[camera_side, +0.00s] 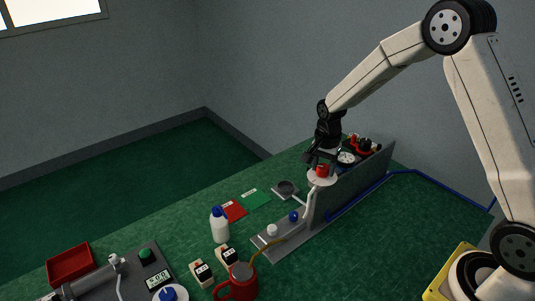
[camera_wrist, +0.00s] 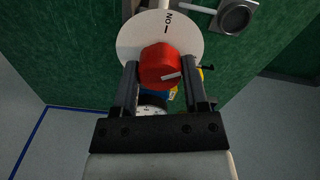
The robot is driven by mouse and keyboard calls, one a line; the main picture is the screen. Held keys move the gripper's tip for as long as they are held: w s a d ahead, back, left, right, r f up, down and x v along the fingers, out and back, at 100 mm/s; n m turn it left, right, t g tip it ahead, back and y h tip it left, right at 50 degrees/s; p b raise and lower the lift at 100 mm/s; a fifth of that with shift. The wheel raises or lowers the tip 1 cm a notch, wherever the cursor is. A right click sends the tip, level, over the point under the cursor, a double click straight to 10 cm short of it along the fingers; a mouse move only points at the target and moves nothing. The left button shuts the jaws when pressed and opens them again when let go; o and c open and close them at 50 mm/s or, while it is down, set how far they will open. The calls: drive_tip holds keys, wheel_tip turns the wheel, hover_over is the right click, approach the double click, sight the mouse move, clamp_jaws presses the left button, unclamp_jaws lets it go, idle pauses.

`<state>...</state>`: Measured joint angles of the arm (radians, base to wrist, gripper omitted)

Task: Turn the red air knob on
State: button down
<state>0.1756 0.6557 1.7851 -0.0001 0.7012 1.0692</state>
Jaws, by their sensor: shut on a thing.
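The red air knob (camera_wrist: 160,64) sits on a round white dial plate (camera_wrist: 133,42) marked ON with a short line. The knob's white pointer line (camera_wrist: 172,75) lies toward the right in the wrist view, away from the ON mark at the top. My gripper (camera_wrist: 160,70) has one finger on each side of the knob and is shut on it. In the side view the knob (camera_side: 322,171) shows on the white plate under my gripper (camera_side: 320,160), at the end of the grey panel.
A grey upright panel (camera_side: 352,187) runs beside the knob, with a gauge (camera_side: 347,158) and other red and black fittings behind.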

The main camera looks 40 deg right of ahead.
sight(324, 167)
drive_tip(key=n, duration=0.5)
drive_tip(key=shift+n, duration=0.3)
drive_tip(key=n, duration=0.5)
drive_tip(key=shift+n, duration=0.3)
drive_tip(key=shift+c, duration=0.5)
unclamp_jaws()
drive_tip(key=shift+r, duration=0.15)
drive_tip(key=shift+r, duration=3.8)
drive_tip(key=shift+s+a, duration=0.1)
